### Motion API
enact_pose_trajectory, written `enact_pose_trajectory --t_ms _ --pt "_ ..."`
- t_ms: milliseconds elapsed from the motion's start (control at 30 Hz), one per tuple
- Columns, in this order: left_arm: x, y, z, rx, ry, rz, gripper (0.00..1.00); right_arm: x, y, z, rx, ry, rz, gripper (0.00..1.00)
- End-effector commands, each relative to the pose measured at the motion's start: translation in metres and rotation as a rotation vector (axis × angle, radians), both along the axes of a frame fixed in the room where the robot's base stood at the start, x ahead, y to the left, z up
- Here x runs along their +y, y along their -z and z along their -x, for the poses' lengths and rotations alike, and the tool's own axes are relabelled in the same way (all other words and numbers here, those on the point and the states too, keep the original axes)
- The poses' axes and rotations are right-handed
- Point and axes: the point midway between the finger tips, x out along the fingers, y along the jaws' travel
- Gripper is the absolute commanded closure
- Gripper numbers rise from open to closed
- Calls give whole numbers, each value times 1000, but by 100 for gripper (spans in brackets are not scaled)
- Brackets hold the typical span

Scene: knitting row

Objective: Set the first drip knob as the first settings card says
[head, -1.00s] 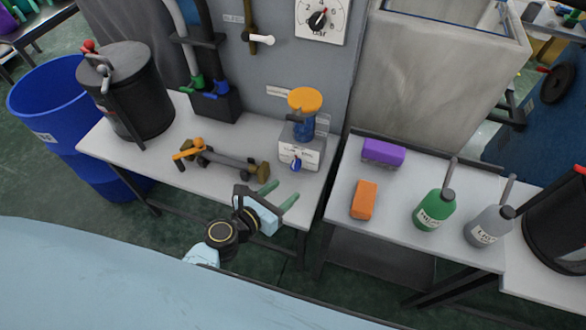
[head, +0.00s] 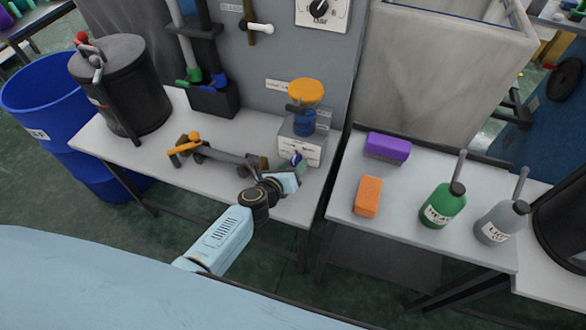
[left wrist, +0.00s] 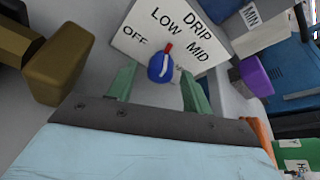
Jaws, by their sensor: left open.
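The first drip knob, blue with a red pointer (left wrist: 158,68), sits on a white plate (left wrist: 128,45) marked DRIP, OFF, LOW and MID in the left wrist view. Its pointer aims roughly at LOW, leaning slightly toward MID. In the head view the knob is a small spot on the white box (head: 287,148) under an orange-capped blue cup (head: 304,119). My left gripper (left wrist: 160,86) is open, its green fingers on either side of the knob with gaps visible. I cannot make out a settings card for certain. My right gripper is not in view.
A rod-like tool with an orange handle (head: 185,146) lies left of the box. A purple block (head: 387,146), an orange block (head: 368,196), a green bottle (head: 442,207) and a grey bottle (head: 501,224) stand on the right table. A black canister (head: 122,90) stands at left.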

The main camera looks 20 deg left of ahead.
Motion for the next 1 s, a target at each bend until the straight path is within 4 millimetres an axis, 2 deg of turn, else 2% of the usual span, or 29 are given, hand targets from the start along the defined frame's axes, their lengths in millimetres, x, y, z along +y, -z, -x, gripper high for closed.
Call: enact_pose_trajectory --t_ms 33,200,433,767,1000 --pt "-1 3 -5 0 0 0 50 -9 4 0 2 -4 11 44" --pt "-2 3 -10 0 1 0 50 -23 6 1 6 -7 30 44" --pt "-2 3 -10 0 1 0 51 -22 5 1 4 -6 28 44" --pt "-2 3 -10 0 0 -1 94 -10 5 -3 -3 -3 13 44" --pt "-2 3 -10 -1 1 -24 94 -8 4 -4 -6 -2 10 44"
